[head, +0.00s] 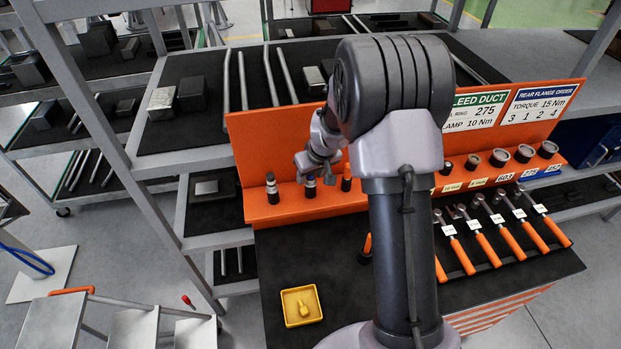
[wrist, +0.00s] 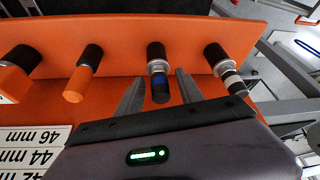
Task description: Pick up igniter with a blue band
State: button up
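The igniter with a blue band (wrist: 159,84) stands in the orange rack in the wrist view, with a dark end, a metal collar and a blue band. My gripper (wrist: 160,78) is open, with one finger on each side of this igniter and visible gaps between. In the head view the igniter (head: 310,192) is partly hidden behind my gripper (head: 312,175). Another igniter, with a white band (wrist: 233,82), stands beside it, to the right in the wrist view; it is leftmost on the rack in the head view (head: 271,188).
The orange rack (head: 285,208) has an upright back panel close behind. A yellow tray (head: 301,306) with a yellow piece and several orange-handled wrenches (head: 485,247) lie on the dark worktop.

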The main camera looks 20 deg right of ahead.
grip_shut()
